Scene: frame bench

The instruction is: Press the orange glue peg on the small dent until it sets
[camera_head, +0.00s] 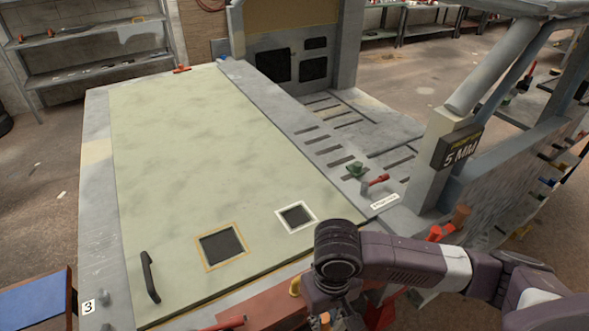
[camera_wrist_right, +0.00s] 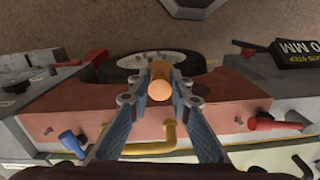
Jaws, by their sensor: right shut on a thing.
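My right gripper (camera_wrist_right: 160,88) is shut on the orange glue peg (camera_wrist_right: 159,90) in the right wrist view. The peg's round end faces the camera, and its other end is hidden. In the head view my right wrist covers most of this gripper, low right of centre. It is over the front edge area, beside the pale green panel (camera_head: 180,140). I cannot make out the small dent in either view. The panel has a dark square in a tan frame (camera_head: 221,246) and a smaller one in a white frame (camera_head: 296,216). My left gripper is not in view.
A black handle (camera_head: 150,277) stands on the panel's near left. A reddish block (camera_wrist_right: 70,108) with a yellow pipe (camera_wrist_right: 150,148) lies below the right gripper. A red-handled clamp (camera_head: 376,181) and a grey post frame with a 5 MM sign (camera_head: 458,148) stand right. The panel's middle is clear.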

